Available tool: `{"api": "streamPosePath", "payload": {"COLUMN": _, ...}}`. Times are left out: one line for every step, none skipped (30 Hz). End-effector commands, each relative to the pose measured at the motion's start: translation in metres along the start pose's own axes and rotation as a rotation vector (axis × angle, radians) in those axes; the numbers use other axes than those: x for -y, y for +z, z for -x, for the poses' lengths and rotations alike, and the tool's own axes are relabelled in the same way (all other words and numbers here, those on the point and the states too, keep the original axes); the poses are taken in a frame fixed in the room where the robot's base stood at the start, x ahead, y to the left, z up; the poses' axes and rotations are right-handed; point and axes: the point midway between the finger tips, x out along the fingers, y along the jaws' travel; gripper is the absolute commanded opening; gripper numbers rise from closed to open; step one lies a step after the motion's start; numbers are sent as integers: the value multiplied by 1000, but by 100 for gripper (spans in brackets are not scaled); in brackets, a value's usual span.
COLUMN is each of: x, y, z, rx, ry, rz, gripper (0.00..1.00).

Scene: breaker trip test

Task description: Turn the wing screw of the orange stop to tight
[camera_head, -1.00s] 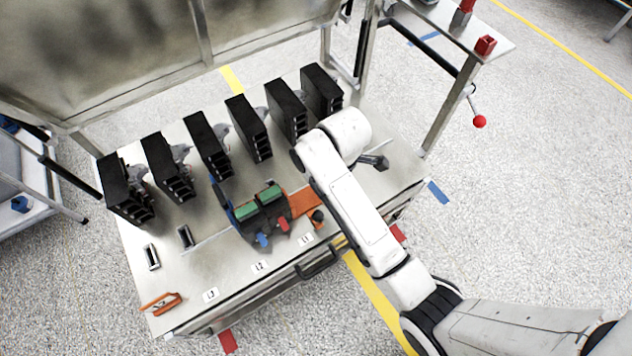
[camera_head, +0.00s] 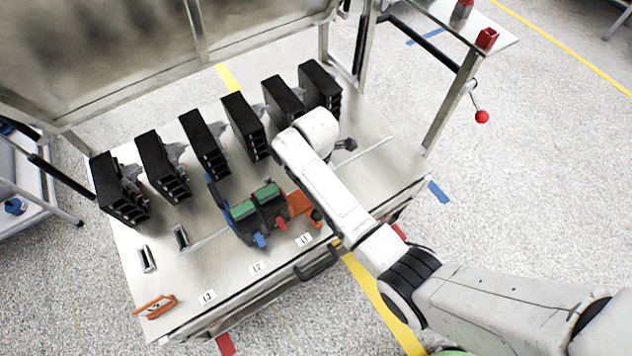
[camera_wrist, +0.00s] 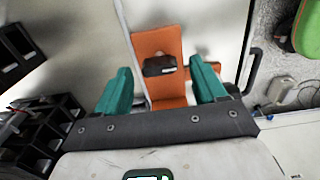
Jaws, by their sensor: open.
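The orange stop (camera_head: 299,203) lies on the metal bench top, just right of a dark device with green tops. It also shows in the wrist view (camera_wrist: 157,42) as a long orange plate. Its wing screw (camera_wrist: 160,66) is a black cross-piece on the plate. My gripper (camera_wrist: 161,80) is open, with one teal finger on each side of the screw as seen from the wrist. The fingers look apart from the screw; I cannot tell the height gap.
The dark device (camera_head: 247,222) has green tops and blue and red levers. Several black breaker housings (camera_head: 204,143) stand in a row behind it. An orange-handled tool (camera_head: 155,305) lies at the bench's front left. A drawer handle (camera_head: 317,263) juts from the front edge.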

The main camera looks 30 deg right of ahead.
Motion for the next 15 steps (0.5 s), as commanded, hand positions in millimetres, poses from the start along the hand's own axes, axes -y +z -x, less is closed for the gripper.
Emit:
{"api": "streamPosePath", "payload": {"x": 0, "y": 0, "z": -6, "rx": 0, "ry": -1, "rz": 0, "gripper": 70}}
{"api": "streamPosePath", "payload": {"x": 0, "y": 0, "z": -8, "rx": 0, "ry": -1, "rz": 0, "gripper": 70}}
{"api": "streamPosePath", "payload": {"x": 0, "y": 0, "z": -10, "rx": 0, "ry": -1, "rz": 0, "gripper": 70}}
{"api": "streamPosePath", "payload": {"x": 0, "y": 0, "z": -12, "rx": 0, "ry": 0, "rz": 0, "gripper": 70}}
{"api": "streamPosePath", "payload": {"x": 0, "y": 0, "z": -13, "rx": 0, "ry": 1, "rz": 0, "gripper": 70}}
{"api": "streamPosePath", "payload": {"x": 0, "y": 0, "z": -14, "rx": 0, "ry": 1, "rz": 0, "gripper": 70}}
{"api": "streamPosePath", "payload": {"x": 0, "y": 0, "z": -14, "rx": 0, "ry": 1, "rz": 0, "gripper": 70}}
{"api": "streamPosePath", "payload": {"x": 0, "y": 0, "z": -14, "rx": 0, "ry": 1, "rz": 0, "gripper": 70}}
{"api": "streamPosePath", "payload": {"x": 0, "y": 0, "z": -15, "rx": 0, "ry": 1, "rz": 0, "gripper": 70}}
{"api": "streamPosePath", "payload": {"x": 0, "y": 0, "z": -15, "rx": 0, "ry": 1, "rz": 0, "gripper": 70}}
{"api": "streamPosePath", "payload": {"x": 0, "y": 0, "z": -14, "rx": 0, "ry": 1, "rz": 0, "gripper": 70}}
{"api": "streamPosePath", "payload": {"x": 0, "y": 0, "z": -14, "rx": 0, "ry": 1, "rz": 0, "gripper": 70}}
{"api": "streamPosePath", "payload": {"x": 0, "y": 0, "z": -14, "rx": 0, "ry": 1, "rz": 0, "gripper": 70}}
{"api": "streamPosePath", "payload": {"x": 0, "y": 0, "z": -14, "rx": 0, "ry": 1, "rz": 0, "gripper": 70}}
{"api": "streamPosePath", "payload": {"x": 0, "y": 0, "z": -14, "rx": 0, "ry": 1, "rz": 0, "gripper": 67}}
